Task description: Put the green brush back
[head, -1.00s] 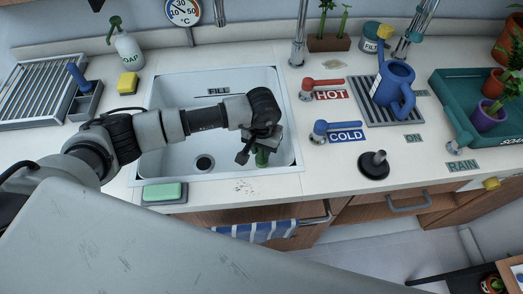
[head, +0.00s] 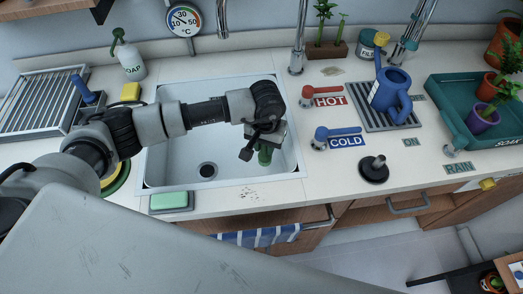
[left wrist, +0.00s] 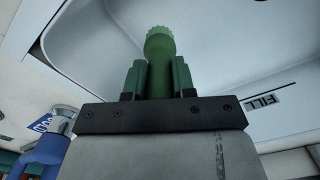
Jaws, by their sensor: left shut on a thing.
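The green brush (head: 265,156) is held in my left gripper (head: 264,146), over the right part of the white sink (head: 180,165). In the left wrist view, its round ridged green end (left wrist: 160,45) stands up between my two closed fingers (left wrist: 160,80). The rest of the brush is hidden by the gripper. A dark caddy (head: 96,111) with a blue-handled brush (head: 82,88) stands left of the sink, partly covered by my left arm. My right gripper is not in view.
A green sponge on a tray (head: 170,200) lies at the sink's front edge. Right of the sink are red (head: 320,92) and blue (head: 335,134) tap levers and a blue watering can (head: 391,90).

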